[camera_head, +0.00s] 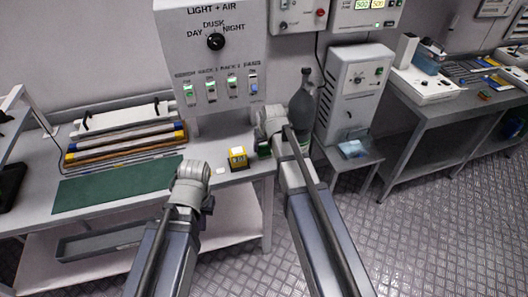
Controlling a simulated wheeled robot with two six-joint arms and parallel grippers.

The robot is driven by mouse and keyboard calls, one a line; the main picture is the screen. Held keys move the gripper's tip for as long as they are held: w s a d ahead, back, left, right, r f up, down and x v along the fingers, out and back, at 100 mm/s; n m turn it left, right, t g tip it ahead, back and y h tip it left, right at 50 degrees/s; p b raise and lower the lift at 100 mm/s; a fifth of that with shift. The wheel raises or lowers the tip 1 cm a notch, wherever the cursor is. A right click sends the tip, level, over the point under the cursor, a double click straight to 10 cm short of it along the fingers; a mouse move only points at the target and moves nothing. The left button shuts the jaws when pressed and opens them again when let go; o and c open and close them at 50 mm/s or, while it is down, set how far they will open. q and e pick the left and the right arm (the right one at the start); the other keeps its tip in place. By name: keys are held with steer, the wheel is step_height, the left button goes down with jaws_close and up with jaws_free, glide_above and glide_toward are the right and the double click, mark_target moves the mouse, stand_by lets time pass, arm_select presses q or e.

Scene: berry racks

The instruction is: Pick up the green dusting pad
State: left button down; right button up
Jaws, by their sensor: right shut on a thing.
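The green dusting pad (264,149) shows as a small dark green block at the bench's front right corner, under the end of my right arm. My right gripper (264,142) is shut on it; the wrist hides most of the fingers and part of the pad. I cannot tell whether the pad touches the bench top. My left gripper (207,204) is over the bench's front edge, apart from the pad. Its own wrist hides its fingers, so its opening cannot be made out.
A yellow and black box (238,158) stands just left of the pad. A dark green mat (118,185) and several long bars (125,145) lie farther left. A grey bottle (302,105) stands behind my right arm. A switch panel (214,50) rises behind the bench.

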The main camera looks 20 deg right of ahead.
mark_target(264, 146)
steer(key=c, duration=0.4)
step_height(264, 146, up, 10)
steer(key=p, duration=1)
steer(key=o, duration=0.8)
steer(key=c, duration=0.6)
steer(key=shift+c, duration=0.2)
